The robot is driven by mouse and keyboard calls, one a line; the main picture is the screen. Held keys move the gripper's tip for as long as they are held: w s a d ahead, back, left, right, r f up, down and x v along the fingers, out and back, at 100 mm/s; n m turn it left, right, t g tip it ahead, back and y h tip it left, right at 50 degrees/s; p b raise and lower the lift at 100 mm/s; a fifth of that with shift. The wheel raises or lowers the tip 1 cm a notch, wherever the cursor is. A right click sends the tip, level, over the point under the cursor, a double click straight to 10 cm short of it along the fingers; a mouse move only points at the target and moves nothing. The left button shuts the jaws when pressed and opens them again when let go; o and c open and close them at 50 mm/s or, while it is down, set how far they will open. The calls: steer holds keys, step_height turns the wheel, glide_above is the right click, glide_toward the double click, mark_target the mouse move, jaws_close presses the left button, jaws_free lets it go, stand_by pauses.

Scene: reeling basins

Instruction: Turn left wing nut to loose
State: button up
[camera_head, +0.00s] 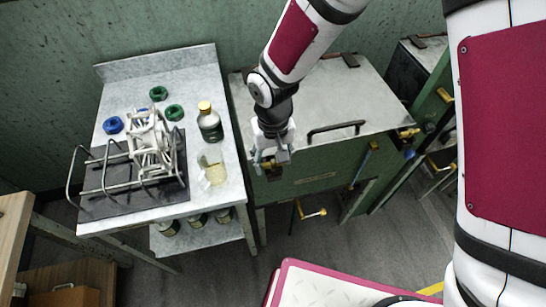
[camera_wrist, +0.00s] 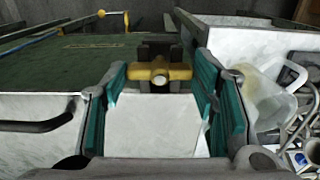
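The left wing nut (camera_wrist: 150,73) is yellow-brass and sits on a dark bracket at the left front corner of the green basin. In the wrist view its crosswise wings lie between my fingertips, and both ends are very close to the teal pads. I cannot tell whether they touch. My gripper (camera_wrist: 161,82) is open around the nut. In the head view my gripper (camera_head: 269,165) hangs at the basin's left front edge, and its fingers partly hide the nut.
The basin's metal lid (camera_head: 320,95) is down, with a dark handle (camera_head: 337,128) at its front. Another brass wing nut (camera_head: 408,132) is at the right front corner. A marble-topped table (camera_head: 120,222) stands close on the left, with a beaker (camera_head: 214,174) and a bottle (camera_head: 209,122) on it.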

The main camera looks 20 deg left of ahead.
stand_by(0.3)
steer(key=n+b, duration=0.1)
steer(key=n, duration=0.3)
steer(key=shift+n, duration=0.4)
steer(key=n+b, duration=0.1)
steer(key=n, duration=0.3)
steer(key=shift+n+b, duration=0.3)
steer(key=shift+b, duration=0.1)
steer(key=n+b, duration=0.1)
steer(key=n, duration=0.3)
steer(key=shift+n, duration=2.2)
steer(key=o, duration=1.2)
steer(key=shift+c, duration=0.2)
